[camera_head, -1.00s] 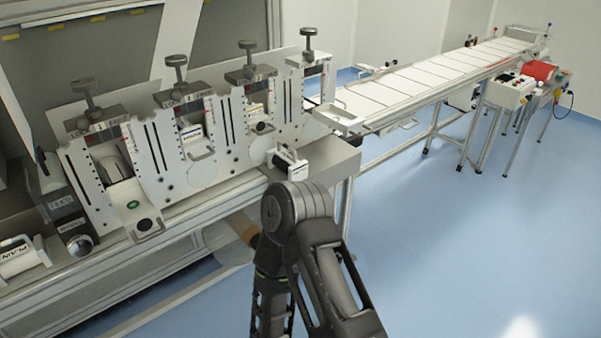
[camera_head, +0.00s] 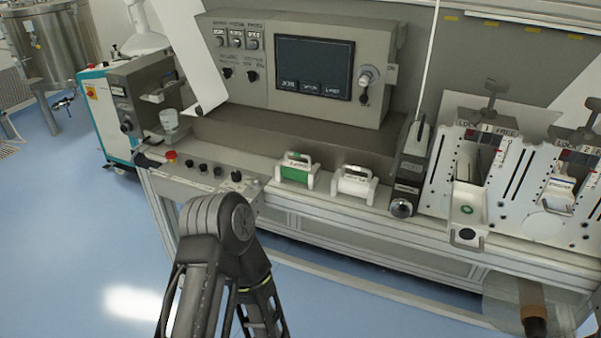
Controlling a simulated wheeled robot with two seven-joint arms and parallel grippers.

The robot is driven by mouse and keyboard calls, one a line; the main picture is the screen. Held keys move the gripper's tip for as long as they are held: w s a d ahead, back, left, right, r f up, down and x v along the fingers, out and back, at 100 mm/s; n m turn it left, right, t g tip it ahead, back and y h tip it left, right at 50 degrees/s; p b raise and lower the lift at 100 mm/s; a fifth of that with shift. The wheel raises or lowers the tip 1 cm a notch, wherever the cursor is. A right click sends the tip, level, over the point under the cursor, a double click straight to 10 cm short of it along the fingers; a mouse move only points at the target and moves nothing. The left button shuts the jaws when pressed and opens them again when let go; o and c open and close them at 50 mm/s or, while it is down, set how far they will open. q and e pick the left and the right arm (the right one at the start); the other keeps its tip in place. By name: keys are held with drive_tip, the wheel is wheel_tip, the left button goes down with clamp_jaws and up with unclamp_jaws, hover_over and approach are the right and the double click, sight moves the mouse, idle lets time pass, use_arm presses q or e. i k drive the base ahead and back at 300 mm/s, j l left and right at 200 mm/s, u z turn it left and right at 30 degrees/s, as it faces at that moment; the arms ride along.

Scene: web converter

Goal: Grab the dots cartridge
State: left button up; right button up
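A cartridge with a green face and white handle (camera_head: 297,171) stands on the machine's front ledge, left of centre. A white cartridge (camera_head: 354,184) stands just right of it with a small gap between. The lettering on both is too small to read here, so I cannot tell which is the dots cartridge. Nothing is gripping either one. One of my arms shows at the bottom, left of centre, with its bent joint below the control knobs. Neither of my grippers is in view.
A control panel with a dark screen (camera_head: 314,68) rises behind the ledge. Knobs and a red button (camera_head: 171,156) line the ledge's left end. Slotted white stations (camera_head: 461,180) stand at right. A steel tank (camera_head: 48,50) is far left. Blue floor is open at lower left.

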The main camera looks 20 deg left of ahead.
sight(309, 174)
drive_tip(key=z, duration=0.35)
drive_tip(key=i+j+z, duration=0.2)
drive_tip(key=j+z, duration=0.25)
drive_tip(key=j, duration=0.35)
drive_tip(key=j+z, duration=0.45)
drive_tip(key=j, duration=1.1)
drive_tip(key=i, duration=0.05)
